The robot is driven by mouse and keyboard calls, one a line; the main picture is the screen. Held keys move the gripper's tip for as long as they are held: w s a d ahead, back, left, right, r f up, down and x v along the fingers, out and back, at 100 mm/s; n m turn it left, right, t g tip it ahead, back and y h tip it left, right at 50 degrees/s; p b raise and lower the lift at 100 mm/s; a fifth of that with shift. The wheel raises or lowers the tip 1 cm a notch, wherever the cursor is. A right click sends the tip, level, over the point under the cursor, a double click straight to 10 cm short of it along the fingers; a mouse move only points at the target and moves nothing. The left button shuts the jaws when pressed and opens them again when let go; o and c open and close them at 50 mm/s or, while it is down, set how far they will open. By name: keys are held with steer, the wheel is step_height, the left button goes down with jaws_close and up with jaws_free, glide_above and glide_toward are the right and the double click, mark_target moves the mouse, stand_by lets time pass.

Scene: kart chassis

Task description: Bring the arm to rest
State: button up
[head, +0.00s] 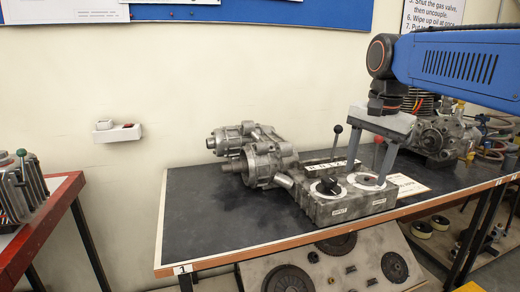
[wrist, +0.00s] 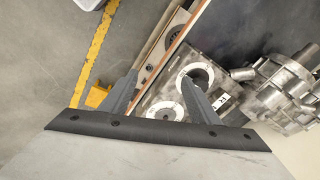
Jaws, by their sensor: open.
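My gripper (head: 368,176) hangs from my blue arm at the right of the head view, pointing down. Its two grey fingers are spread apart with nothing seen between them. They are over or in front of the right end of a grey metal box (head: 350,209) with two round dials; whether they touch it I cannot tell.
The box is joined to a metal gear housing (head: 262,163) on a dark bench (head: 205,225). An engine-like unit (head: 440,135) stands behind my gripper at the right. A panel (head: 300,270) with round parts leans below the bench. A red-edged table (head: 45,225) is at the left.

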steer(key=s+d+f+n+t, duration=0.2)
steer(key=s+f+n, duration=0.7)
steer(key=s+f, duration=1)
step_height(320, 180, down, 4)
steer(key=shift+d+r+t, duration=0.15)
steer(key=shift+d+t, duration=0.25)
steer(key=shift+d, duration=0.2)
stand_by(0.9)
